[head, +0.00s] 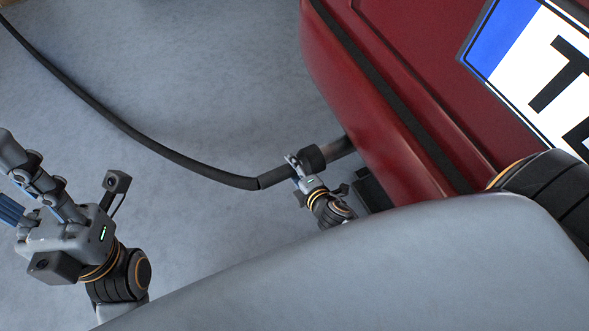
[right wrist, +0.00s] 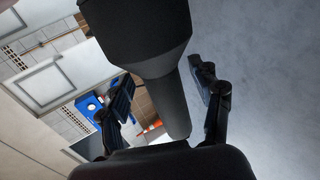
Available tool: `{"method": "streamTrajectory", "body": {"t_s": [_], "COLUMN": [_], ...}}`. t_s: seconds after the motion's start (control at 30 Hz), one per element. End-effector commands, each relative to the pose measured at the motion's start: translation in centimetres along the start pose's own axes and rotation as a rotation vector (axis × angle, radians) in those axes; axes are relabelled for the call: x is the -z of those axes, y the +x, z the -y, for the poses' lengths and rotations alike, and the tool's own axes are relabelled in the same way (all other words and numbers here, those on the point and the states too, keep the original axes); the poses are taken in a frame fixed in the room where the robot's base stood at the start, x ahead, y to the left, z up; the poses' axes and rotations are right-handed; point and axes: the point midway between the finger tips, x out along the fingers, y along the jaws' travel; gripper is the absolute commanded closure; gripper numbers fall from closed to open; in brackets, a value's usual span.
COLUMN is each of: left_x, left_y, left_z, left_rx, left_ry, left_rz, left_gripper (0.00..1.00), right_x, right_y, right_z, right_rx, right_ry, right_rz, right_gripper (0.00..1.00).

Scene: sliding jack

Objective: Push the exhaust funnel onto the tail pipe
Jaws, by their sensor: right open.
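The dark exhaust funnel (head: 312,158) is on the end of a black hose (head: 160,150), by the car's rear in the head view. The metallic tail pipe (head: 340,147) sticks out below the red bumper, and its end meets the funnel's mouth. I cannot tell how far it reaches inside. My right gripper (head: 296,168) is open just behind the funnel. In the right wrist view its fingers (right wrist: 165,95) stand apart on either side of the hose, below the wide funnel (right wrist: 135,30). My left gripper (head: 20,190) is at the left, away from the hose, its fingers partly cut off.
The red car (head: 390,110) with its number plate (head: 530,70) fills the upper right. Grey floor (head: 200,70) lies open around the hose. The right wrist view shows a blue object (right wrist: 90,105) and pale cabinets (right wrist: 45,85) in the background.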

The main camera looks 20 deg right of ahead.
Motion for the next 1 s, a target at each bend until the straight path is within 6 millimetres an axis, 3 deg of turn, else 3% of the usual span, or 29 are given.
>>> {"method": "streamTrajectory", "body": {"t_s": [0.27,0.7,1.0], "left_x": [0.1,0.0,0.0], "left_y": [0.0,0.0,0.0], "left_z": [0.0,0.0,0.0], "left_rx": [0.001,0.000,0.000], "left_ry": [0.001,0.000,0.000], "left_rz": [-0.004,-0.001,-0.001], "left_gripper": [0.60,0.60,0.60], "right_x": [0.0,0.0,0.0], "right_y": [-2.1,-10.3,-12.0], "right_z": [0.3,0.1,0.0], "right_rx": [0.004,0.002,-0.001], "right_ry": [0.001,0.002,0.000], "right_rz": [0.000,0.001,0.000], "right_gripper": [0.35,0.35,0.35]}}
